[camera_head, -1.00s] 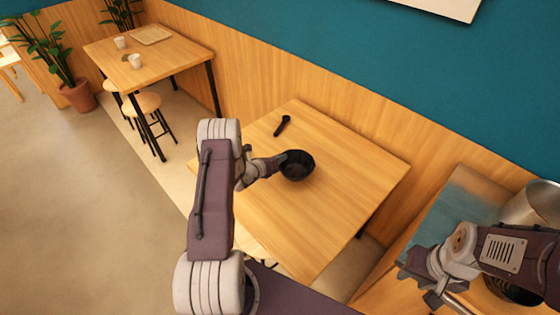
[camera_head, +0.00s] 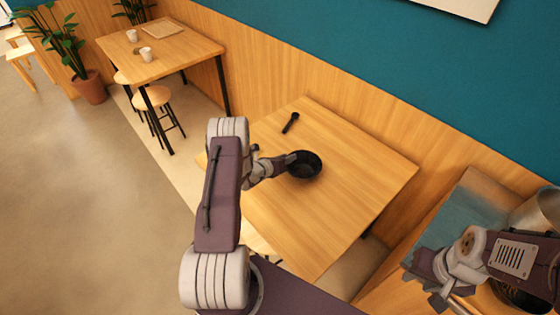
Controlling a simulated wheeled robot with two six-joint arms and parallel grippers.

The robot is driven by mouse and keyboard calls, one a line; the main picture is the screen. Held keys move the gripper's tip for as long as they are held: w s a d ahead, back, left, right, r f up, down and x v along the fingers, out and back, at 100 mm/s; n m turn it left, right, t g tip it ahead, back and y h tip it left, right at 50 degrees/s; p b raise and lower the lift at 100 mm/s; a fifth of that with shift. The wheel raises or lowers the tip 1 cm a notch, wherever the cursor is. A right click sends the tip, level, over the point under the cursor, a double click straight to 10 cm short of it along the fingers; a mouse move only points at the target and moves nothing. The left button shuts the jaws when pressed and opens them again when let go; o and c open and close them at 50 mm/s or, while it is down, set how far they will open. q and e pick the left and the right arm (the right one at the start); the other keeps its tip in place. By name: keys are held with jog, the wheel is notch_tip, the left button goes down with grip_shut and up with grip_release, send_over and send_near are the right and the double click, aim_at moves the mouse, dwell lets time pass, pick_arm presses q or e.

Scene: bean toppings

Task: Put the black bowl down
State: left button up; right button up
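The black bowl (camera_head: 306,166) is at the middle of the near wooden table (camera_head: 335,210), upright. My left gripper (camera_head: 288,162) reaches in from the left and meets the bowl's left rim. Its fingers look closed on the rim, though they are small and partly hidden against the dark bowl. I cannot tell whether the bowl's base touches the tabletop. My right gripper (camera_head: 428,283) is at the lower right, over the counter, away from the bowl. The state of its fingers is unclear.
A dark utensil (camera_head: 291,123) lies on the table behind the bowl. The tabletop's right side is clear. A counter with a metal pot (camera_head: 540,210) and another dark bowl (camera_head: 520,297) is at the right. A farther table (camera_head: 185,45) holds cups and a tray.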

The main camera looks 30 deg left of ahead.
pick_arm(q)
jog(key=v, duration=1.1)
jog(key=s+d+r+m+g+h, duration=0.3)
jog(key=s+d+m+g, duration=0.25)
jog(key=d+m, duration=0.45)
jog(key=s+d+r+m+g+h, duration=0.3)
jog(key=s+d+m+g, duration=0.2)
jog(key=s+d+m, duration=0.5)
jog(key=s+r+m+g+y, duration=0.1)
jog(key=s+m+g+y, duration=0.35)
jog(key=m, duration=0.55)
jog(key=a+r+m+t+y, duration=0.1)
jog(key=m, duration=0.2)
jog(key=a+r+m+t+y, duration=0.1)
jog(key=m, duration=0.2)
jog(key=a+r+m+t+y, duration=0.1)
jog(key=m+y, duration=0.1)
jog(key=m, duration=0.1)
jog(key=shift+w+a, duration=0.35)
jog(key=shift+w, duration=0.05)
